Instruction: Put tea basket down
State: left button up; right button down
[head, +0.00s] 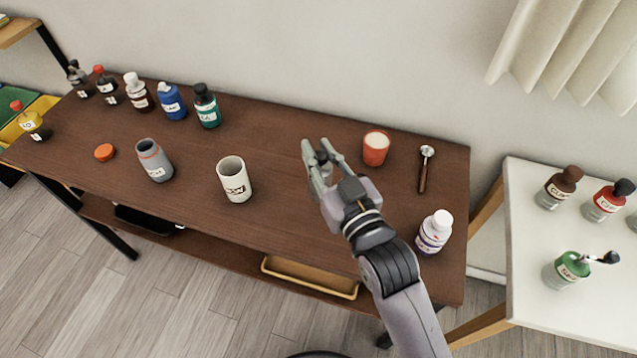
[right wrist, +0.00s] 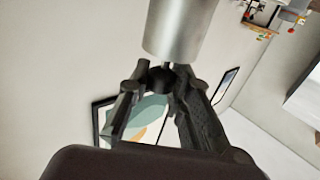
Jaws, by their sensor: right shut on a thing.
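The tea basket (right wrist: 180,28) appears in the right wrist view as a shiny metal cylinder with a small dark knob. My right gripper (right wrist: 163,88) is shut on that knob, and the cylinder extends beyond the fingertips. In the head view my right gripper (head: 321,152) is over the right-centre part of the brown table (head: 285,235), between the white mug and the red cup. The basket cannot be clearly told from the fingers there. The white mug (head: 236,187) with dark lettering stands upright to the gripper's left. My left gripper is not in view.
A red cup (head: 375,153), a spoon (head: 423,172) and a white-capped bottle (head: 432,237) are on the right. A grey open container (head: 153,164) and orange lid (head: 104,152) are on the left. Several bottles line the back left. Bare table lies between mug and gripper.

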notch_tip(320, 180, down, 9)
jog(key=shift+r, duration=0.2)
dwell(0.3)
jog(key=shift+f+b, duration=0.15)
jog(key=shift+b, duration=0.15)
jog(key=c, duration=1.5)
grip_release()
jog(key=shift+o, duration=0.2)
jog(key=b+v, duration=0.1)
jog(key=v, duration=1.1)
